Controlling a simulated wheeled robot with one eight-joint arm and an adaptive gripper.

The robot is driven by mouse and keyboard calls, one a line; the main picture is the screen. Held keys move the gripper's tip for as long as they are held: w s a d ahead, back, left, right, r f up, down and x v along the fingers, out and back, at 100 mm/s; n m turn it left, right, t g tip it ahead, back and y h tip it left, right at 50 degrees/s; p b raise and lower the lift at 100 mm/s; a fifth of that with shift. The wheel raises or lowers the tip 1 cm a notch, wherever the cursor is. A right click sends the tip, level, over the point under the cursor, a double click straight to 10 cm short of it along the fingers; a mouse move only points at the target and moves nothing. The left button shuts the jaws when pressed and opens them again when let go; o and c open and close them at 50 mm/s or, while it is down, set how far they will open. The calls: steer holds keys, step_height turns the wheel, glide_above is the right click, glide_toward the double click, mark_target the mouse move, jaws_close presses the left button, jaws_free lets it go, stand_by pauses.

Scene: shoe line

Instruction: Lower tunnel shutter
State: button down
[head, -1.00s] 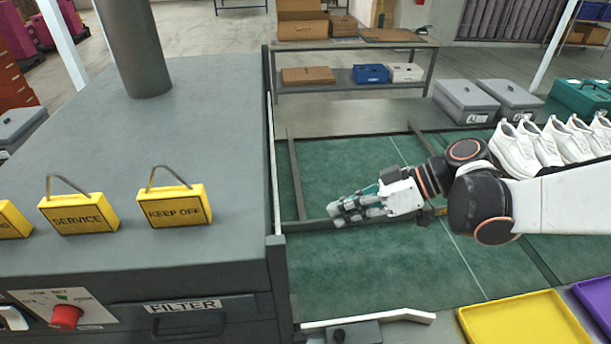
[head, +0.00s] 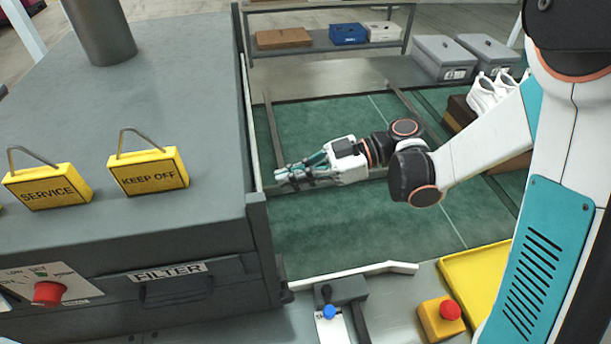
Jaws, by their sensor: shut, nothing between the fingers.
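The grey tunnel housing (head: 150,120) fills the left of the head view. Its right end has a dark upright frame (head: 257,212) beside the green belt (head: 400,235). I cannot clearly make out the shutter panel in that end; the mouth faces away from the camera. My gripper (head: 279,179) is shut and empty. It lies low over the belt, pointing left, with its fingertips a short way right of the tunnel's end. I cannot tell whether they touch anything. A dark bar runs across the belt by the gripper.
A grey lever block (head: 345,290) with a blue knob (head: 329,312) stands at the front. A red button on a yellow box (head: 440,318) and a yellow tray (head: 480,262) are to its right. White shoes (head: 487,95) stand at the right. Yellow tags (head: 148,171) sit on the housing.

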steer(key=s+a+f+b, duration=0.1)
steer(key=a+f+b, duration=0.1)
steer(key=a+f, duration=0.2)
steer(key=shift+f, duration=0.55)
steer(key=shift+s+a, duration=0.1)
step_height(320, 180, down, 5)
steer(key=b, duration=0.4)
steer(key=shift+r, duration=0.15)
